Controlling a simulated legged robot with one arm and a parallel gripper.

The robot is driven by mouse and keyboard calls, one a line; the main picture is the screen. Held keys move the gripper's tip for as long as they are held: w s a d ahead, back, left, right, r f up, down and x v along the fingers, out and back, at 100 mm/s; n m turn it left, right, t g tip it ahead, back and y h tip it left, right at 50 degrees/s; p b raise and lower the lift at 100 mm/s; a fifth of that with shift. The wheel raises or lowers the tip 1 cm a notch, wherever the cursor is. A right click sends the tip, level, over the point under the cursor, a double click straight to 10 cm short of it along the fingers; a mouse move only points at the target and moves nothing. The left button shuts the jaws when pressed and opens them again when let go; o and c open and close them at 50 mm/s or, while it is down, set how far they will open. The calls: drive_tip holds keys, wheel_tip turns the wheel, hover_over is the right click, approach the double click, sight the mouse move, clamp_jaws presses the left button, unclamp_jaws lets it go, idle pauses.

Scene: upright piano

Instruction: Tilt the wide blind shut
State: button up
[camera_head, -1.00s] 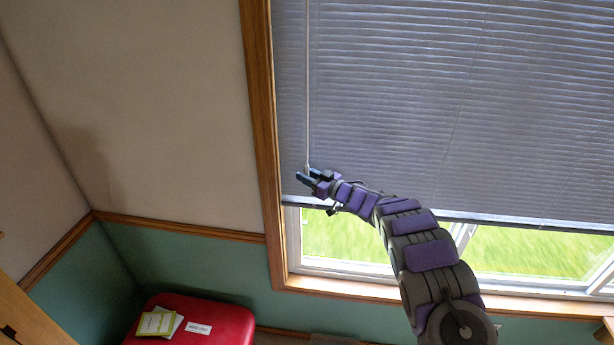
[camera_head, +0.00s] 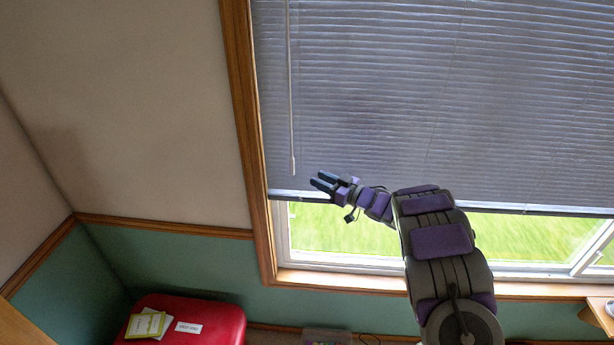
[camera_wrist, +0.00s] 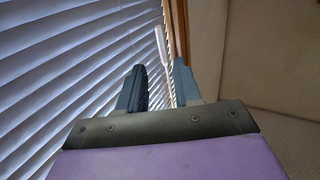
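The wide blind (camera_head: 430,100) hangs over the window with its slats tilted nearly flat to the pane; it also shows at the left of the wrist view (camera_wrist: 70,80). Its white tilt wand (camera_head: 291,100) hangs straight down near the blind's left edge. My gripper (camera_head: 317,179) is just below and to the right of the wand's lower end, apart from it. Its two fingers are spread with nothing between them. In the wrist view the wand (camera_wrist: 161,48) shows beyond the gap between the fingertips (camera_wrist: 160,68).
The wooden window frame (camera_head: 245,130) runs along the blind's left side, beside a bare wall. A red seat (camera_head: 215,318) with papers (camera_head: 150,325) stands at the lower left. Below the blind, uncovered glass shows grass.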

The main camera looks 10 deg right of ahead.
drive_tip(key=v, duration=0.6)
drive_tip(key=shift+f, duration=0.1)
drive_tip(key=d+r+m+h+b, duration=0.5)
drive_tip(key=d+h, duration=0.4)
drive_tip(key=h, duration=0.4)
drive_tip(key=s+f+m+g+h+b, duration=0.2)
drive_tip(key=s+m+g+h+b, duration=0.2)
drive_tip(key=s, duration=0.8)
drive_tip(key=s+a+f+g+y+b, duration=0.1)
drive_tip(key=s+a+f+g+b, duration=0.1)
drive_tip(key=s+a, duration=0.5)
drive_tip(key=s+a+f+g+y+b, duration=0.2)
drive_tip(key=s+a+f+g, duration=0.3)
drive_tip(key=s, duration=1.5)
drive_tip(key=s+a+f+g+y+b, duration=0.2)
drive_tip(key=s+a+f+g, duration=0.2)
drive_tip(key=s+a, duration=0.5)
drive_tip(key=s+f, duration=0.1)
drive_tip(key=s, duration=0.4)
drive_tip(key=shift+n, duration=0.4)
